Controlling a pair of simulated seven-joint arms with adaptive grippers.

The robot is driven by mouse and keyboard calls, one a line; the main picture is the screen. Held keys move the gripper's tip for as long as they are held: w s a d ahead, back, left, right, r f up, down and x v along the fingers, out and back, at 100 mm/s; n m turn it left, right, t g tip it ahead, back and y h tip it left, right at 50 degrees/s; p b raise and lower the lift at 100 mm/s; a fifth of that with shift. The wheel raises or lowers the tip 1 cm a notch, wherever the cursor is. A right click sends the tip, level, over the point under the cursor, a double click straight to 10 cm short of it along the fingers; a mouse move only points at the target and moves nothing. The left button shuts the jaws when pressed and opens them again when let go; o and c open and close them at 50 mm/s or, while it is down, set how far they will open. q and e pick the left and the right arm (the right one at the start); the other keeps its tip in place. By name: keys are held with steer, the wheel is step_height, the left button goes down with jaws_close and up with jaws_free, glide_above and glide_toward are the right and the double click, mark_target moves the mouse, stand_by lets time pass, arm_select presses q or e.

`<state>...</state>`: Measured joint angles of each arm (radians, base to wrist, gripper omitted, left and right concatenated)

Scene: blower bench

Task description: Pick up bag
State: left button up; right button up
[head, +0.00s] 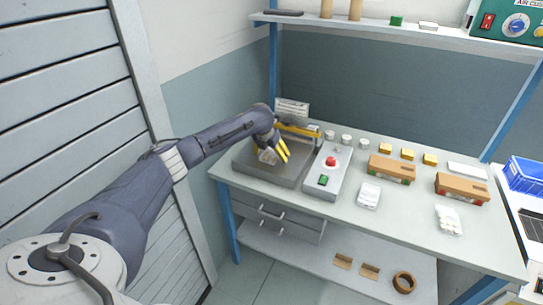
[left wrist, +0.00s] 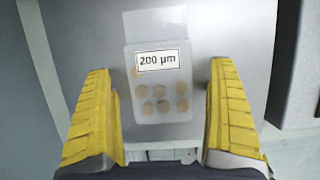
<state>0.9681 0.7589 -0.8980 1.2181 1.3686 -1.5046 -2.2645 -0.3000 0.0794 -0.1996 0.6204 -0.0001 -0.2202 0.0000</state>
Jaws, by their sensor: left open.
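The bag is a clear, flat pouch with a "200 µm" label and several round tan pieces inside. In the left wrist view the bag (left wrist: 157,75) lies on a grey surface, beyond and between the fingertips. In the head view the bag (head: 267,157) is on the grey machine plate (head: 262,173), partly hidden by my gripper. My left gripper (head: 281,151) is open above the plate, its yellow fingers pointing down. In the left wrist view its fingers (left wrist: 163,120) are wide apart with nothing held. My right gripper is not in view.
A control box with a red button (head: 330,161) stands right of the plate. White jars (head: 345,139), cardboard boxes (head: 391,169), yellow blocks (head: 407,153) and clear packs (head: 369,196) sit further right. A shelf (head: 420,30) runs above; a blue crate (head: 526,175) is at far right.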

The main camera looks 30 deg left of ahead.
arm_select(q)
steer(key=shift+f, duration=0.2)
stand_by(0.3)
steer(key=shift+c, duration=0.3)
steer(key=shift+s+f, duration=0.15)
steer(key=c, duration=1.4)
steer(key=shift+o, duration=0.2)
steer(key=shift+d, duration=0.1)
step_height(320, 180, up, 20)
steer(key=shift+f, duration=0.1)
glide_toward(273, 151)
steer(key=shift+x, duration=0.9)
steer(key=x, duration=0.2)
steer(key=s+x, duration=0.1)
steer(key=x, duration=0.1)
steer(key=shift+w+f, duration=0.15)
steer(key=shift+f, duration=0.25)
steer(key=shift+w+f, duration=0.25)
steer(key=shift+w, duration=0.65)
steer(key=shift+w+r, duration=0.1)
steer(key=shift+w, duration=0.2)
